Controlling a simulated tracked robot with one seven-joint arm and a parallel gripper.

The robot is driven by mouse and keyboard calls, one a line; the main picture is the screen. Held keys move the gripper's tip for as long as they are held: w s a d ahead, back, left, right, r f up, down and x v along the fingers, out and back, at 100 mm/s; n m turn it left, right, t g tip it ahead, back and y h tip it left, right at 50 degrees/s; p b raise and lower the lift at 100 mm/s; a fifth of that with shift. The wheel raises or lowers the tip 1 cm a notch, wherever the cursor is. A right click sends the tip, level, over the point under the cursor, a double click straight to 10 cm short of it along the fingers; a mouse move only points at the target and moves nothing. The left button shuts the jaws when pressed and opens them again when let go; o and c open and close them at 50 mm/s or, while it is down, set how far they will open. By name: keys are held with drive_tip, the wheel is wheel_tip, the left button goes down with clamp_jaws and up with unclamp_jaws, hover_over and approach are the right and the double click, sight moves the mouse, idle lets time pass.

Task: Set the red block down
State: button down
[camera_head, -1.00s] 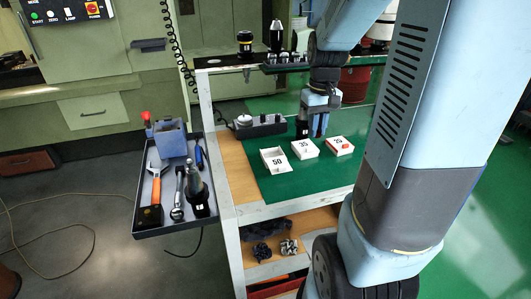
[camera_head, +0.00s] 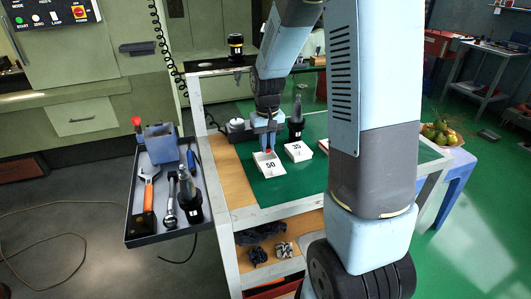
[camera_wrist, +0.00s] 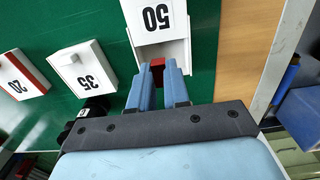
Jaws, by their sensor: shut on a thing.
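The red block (camera_wrist: 158,64) is held between the fingertips of my gripper (camera_wrist: 157,76), which is shut on it. In the wrist view it shows at the near edge of the open white box labelled 50 (camera_wrist: 177,48). In the head view the red block (camera_head: 268,151) is a small spot between the fingertips of my gripper (camera_head: 266,144), over the far part of the box labelled 50 (camera_head: 270,166). I cannot tell whether the block touches the box.
The white box labelled 35 (camera_wrist: 84,70) stands beside it on the green mat (camera_wrist: 205,60). A third white box (camera_wrist: 20,80) has red along one side. A dark tool holder (camera_head: 296,127) stands close behind. A grey tool tray (camera_head: 146,229) hangs at the left.

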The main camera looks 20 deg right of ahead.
drive_tip(key=shift+w+a+f, duration=0.15)
drive_tip(key=shift+a+f, duration=0.05)
drive_tip(key=shift+f, duration=0.15)
drive_tip(key=shift+w+f, duration=0.1)
drive_tip(key=shift+f, duration=1.5)
drive_tip(key=c, duration=1.4)
unclamp_jaws()
drive_tip(key=shift+f, duration=0.1)
